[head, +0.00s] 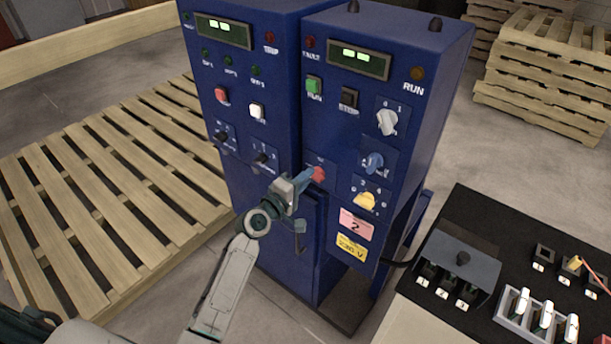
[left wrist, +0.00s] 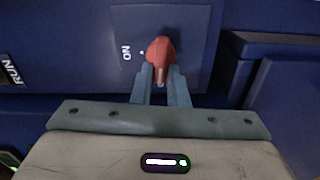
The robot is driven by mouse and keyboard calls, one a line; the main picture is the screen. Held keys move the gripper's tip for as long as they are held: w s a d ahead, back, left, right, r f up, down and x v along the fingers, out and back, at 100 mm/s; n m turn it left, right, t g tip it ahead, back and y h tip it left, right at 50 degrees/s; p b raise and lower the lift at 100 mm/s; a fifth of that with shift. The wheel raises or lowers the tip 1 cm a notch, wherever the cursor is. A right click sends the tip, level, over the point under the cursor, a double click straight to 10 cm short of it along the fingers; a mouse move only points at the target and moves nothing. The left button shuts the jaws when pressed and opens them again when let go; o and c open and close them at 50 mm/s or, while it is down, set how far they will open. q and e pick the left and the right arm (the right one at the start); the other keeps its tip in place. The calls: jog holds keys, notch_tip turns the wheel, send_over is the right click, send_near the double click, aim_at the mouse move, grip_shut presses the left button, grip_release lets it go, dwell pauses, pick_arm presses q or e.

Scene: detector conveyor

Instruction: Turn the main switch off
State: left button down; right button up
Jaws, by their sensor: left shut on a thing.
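The main switch is a red rotary knob (head: 318,174) on the front of the right blue cabinet (head: 405,85), at its left edge. In the left wrist view the red knob (left wrist: 161,52) stands on a blue plate, with "ON" and a small dot to its left. My left gripper (head: 309,176) has its fingers shut on the red knob; its fingertips (left wrist: 161,78) sit on both sides of the knob's near end. The fingers hide part of the knob in the head view. My right gripper is not in view.
Other knobs stand close by: a white one (head: 387,122), a blue one (head: 374,162) and a yellow one (head: 365,201). A second blue cabinet (head: 240,100) adjoins on the left. A pallet (head: 110,190) lies at left; a black bench (head: 490,225) stands at right.

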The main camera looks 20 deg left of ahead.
pick_arm(q)
jog(key=shift+n, duration=0.5)
jog(key=shift+f, duration=0.1)
jog(key=c, duration=1.4)
grip_release()
jog(key=shift+c, duration=0.2)
jog(key=b+v, duration=0.1)
jog(key=v, duration=0.9)
jog(key=shift+s+b, duration=0.35)
jog(key=shift+s, duration=0.05)
jog(key=shift+a, duration=0.15)
